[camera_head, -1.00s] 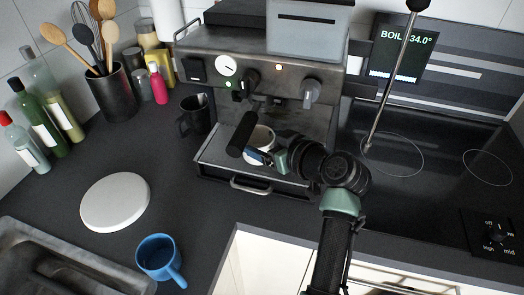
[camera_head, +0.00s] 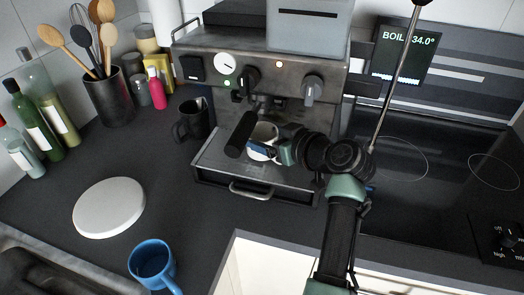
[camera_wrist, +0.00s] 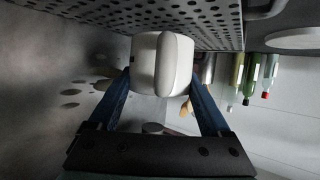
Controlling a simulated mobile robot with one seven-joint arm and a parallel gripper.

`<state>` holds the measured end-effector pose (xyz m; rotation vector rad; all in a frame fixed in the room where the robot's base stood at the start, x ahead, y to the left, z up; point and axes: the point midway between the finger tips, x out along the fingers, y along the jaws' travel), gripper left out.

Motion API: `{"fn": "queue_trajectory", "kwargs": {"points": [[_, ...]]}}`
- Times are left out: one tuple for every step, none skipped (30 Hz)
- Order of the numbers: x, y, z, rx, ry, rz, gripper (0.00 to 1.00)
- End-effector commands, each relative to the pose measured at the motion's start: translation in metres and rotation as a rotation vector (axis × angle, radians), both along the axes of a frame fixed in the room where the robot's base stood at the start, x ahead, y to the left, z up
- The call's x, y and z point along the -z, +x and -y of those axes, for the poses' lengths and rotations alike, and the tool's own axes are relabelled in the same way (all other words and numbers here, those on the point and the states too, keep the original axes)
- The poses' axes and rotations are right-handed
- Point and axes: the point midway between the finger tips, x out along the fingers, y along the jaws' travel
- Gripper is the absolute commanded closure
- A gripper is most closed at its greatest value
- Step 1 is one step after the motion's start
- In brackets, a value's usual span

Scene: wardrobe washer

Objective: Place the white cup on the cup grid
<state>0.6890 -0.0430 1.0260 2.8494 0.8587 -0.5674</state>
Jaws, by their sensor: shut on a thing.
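The white cup (camera_head: 264,131) is at the espresso machine, over the perforated cup grid (camera_head: 222,163) and partly behind my gripper. In the wrist view the cup (camera_wrist: 162,62) sits between the two blue fingers of my gripper (camera_wrist: 162,84), which is shut on it. The picture there is turned over, with the cup grid (camera_wrist: 190,14) along the top. The cup's base is close to the grid; I cannot tell whether it touches. My gripper also shows in the head view (camera_head: 264,150), reaching in from the right.
A black portafilter handle (camera_head: 241,134) sticks out close to the left of the cup. A dark mug (camera_head: 190,122) stands left of the machine (camera_head: 200,45). A blue mug (camera_head: 150,259) and a white round plate (camera_head: 108,207) are on the counter in front. A stove lies right.

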Motion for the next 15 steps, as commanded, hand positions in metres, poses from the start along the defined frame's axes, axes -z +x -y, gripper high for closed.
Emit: {"fn": "queue_trajectory", "kwargs": {"points": [[-0.0007, 0.0001, 0.0, 0.001, 0.0, 0.002, 0.82], [-0.0006, 0.0002, 0.0, 0.0, 0.0, 0.002, 0.82], [-0.0003, 0.0002, 0.0, 0.0, 0.0, 0.002, 0.82], [0.0001, 0.0001, 0.0001, 0.0, 0.0, 0.002, 0.82], [0.0006, 0.0001, 0.0, 0.0, 0.0, 0.002, 0.82], [0.0013, 0.0001, -0.0001, 0.0, 0.0, 0.002, 0.82], [0.0019, 0.0001, 0.0, 0.0, 0.0, 0.002, 0.82], [0.0025, 0.0001, -0.0001, 0.0, 0.0, 0.002, 0.82], [0.0035, 0.0001, 0.0, 0.0, 0.0, 0.002, 0.82], [0.0042, 0.0001, -0.0001, 0.0, 0.0, 0.002, 0.82], [0.0048, 0.0, -0.0001, 0.0, 0.0, 0.002, 0.82], [0.0056, 0.0, 0.0, 0.0, 0.0, 0.002, 0.82], [0.0063, 0.0, -0.0001, 0.0, 0.0, 0.002, 0.82], [0.0069, 0.0001, 0.0, 0.0, 0.0, 0.002, 0.82], [0.0077, 0.0, 0.0, 0.0, 0.0, 0.002, 0.82]]}}
